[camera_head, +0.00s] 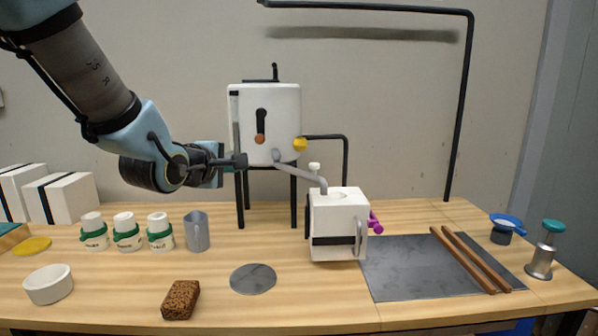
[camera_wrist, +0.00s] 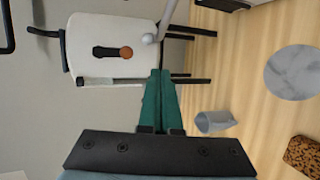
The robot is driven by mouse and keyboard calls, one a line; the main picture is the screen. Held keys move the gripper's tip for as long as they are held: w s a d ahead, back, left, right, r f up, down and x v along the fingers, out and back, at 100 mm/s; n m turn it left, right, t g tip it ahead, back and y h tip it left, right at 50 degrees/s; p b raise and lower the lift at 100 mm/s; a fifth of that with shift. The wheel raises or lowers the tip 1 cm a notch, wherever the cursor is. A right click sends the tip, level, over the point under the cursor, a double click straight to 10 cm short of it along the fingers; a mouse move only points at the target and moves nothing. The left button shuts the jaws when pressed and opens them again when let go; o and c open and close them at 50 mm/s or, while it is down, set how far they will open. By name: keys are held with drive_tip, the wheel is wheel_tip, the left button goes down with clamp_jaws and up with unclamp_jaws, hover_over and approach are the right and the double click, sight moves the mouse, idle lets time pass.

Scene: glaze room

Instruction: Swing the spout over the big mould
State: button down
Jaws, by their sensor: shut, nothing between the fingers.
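The grey spout (camera_head: 302,173) runs from the lower right of the white tank (camera_head: 270,120) down to the right. Its outer end, with a pale knob (camera_head: 315,166) above it, is at the top of the white strapped mould (camera_head: 338,215), which has a grey handle. In the wrist view the spout (camera_wrist: 166,18) shows at the top edge beside the tank (camera_wrist: 90,45). My gripper (camera_head: 243,161) is shut and empty, in front of the tank's lower left, left of the spout and apart from it. Its green fingers show in the wrist view (camera_wrist: 160,90).
A grey jug (camera_head: 197,232), several green-banded bottles, a white bowl (camera_head: 49,284), a brown sponge (camera_head: 181,299) and a grey disc (camera_head: 253,279) are on the table. A dark mat (camera_head: 395,270) with two wooden rods lies right. A black overhead pipe (camera_head: 465,90) stands behind.

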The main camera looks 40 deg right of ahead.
drive_tip(key=s+d+m+g+h, duration=0.1)
drive_tip(key=s+m+g+h, duration=0.2)
drive_tip(key=s+m, duration=0.25)
drive_tip(key=p, duration=0.2)
approach(298, 173)
wheel_tip(298, 173, up, 3)
drive_tip(key=d, duration=0.3)
drive_tip(key=shift+s+d+f+n+p, duration=0.25)
drive_tip(key=shift+s+d, duration=0.2)
drive_tip(key=shift+d, duration=0.25)
drive_tip(key=shift+s+d+f+n+p, duration=0.15)
drive_tip(key=shift+s+d+p, duration=0.25)
drive_tip(key=shift+d, duration=0.3)
